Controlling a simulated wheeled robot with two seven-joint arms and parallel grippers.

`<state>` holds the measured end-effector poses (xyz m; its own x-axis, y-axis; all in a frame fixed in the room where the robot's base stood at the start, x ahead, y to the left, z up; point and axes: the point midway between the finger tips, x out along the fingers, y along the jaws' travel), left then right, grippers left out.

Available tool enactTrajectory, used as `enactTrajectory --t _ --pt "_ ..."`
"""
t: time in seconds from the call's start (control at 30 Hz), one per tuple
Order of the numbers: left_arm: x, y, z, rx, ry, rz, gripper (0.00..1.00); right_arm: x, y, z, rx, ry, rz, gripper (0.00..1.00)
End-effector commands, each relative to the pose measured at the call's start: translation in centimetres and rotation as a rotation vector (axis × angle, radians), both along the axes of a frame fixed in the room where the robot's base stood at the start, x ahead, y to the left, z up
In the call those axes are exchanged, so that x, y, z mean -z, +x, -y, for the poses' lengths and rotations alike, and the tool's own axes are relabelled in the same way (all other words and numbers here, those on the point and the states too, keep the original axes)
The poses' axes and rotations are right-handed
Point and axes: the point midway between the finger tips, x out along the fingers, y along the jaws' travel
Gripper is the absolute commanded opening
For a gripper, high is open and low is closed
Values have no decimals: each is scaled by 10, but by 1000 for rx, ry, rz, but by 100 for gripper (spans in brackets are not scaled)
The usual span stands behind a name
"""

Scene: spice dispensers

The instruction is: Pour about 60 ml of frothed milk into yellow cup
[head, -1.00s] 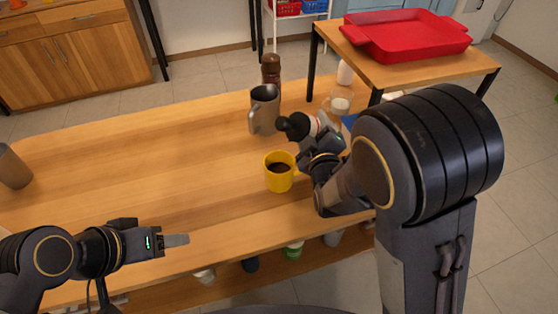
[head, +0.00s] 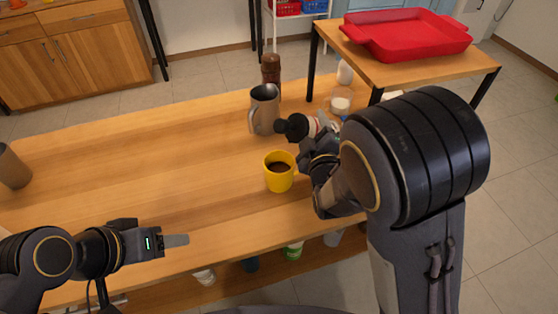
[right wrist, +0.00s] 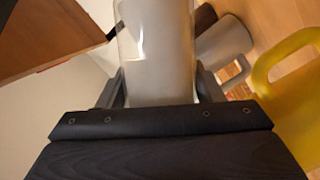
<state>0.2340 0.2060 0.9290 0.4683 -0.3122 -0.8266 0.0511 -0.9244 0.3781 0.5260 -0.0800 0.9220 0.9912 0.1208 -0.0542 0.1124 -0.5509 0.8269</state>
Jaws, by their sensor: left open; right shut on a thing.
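The yellow cup (head: 279,180) stands upright on the wooden table with dark liquid inside; part of it also shows at the right of the right wrist view (right wrist: 298,110). My right gripper (right wrist: 155,90) is shut on a pale, greyish container (right wrist: 160,50). In the head view this gripper (head: 328,135) is beyond and right of the cup, partly hidden by my arm. A clear jar with white contents (head: 341,103) shows just beyond it; I cannot tell whether this is the held container. My left gripper (head: 176,240) is open and empty at the table's front edge.
A grey pitcher (head: 264,110) and a brown mill (head: 271,72) stand behind the cup. A red tray (head: 405,38) sits on a side table. The table's left middle is clear.

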Motion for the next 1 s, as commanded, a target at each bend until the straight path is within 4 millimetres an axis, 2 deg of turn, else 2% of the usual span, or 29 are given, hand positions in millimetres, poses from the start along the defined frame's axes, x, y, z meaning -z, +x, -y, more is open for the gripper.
enactTrajectory --t 1.0 --pt "4 0 0 0 0 0 56 2 0 0 0 -51 34 29"
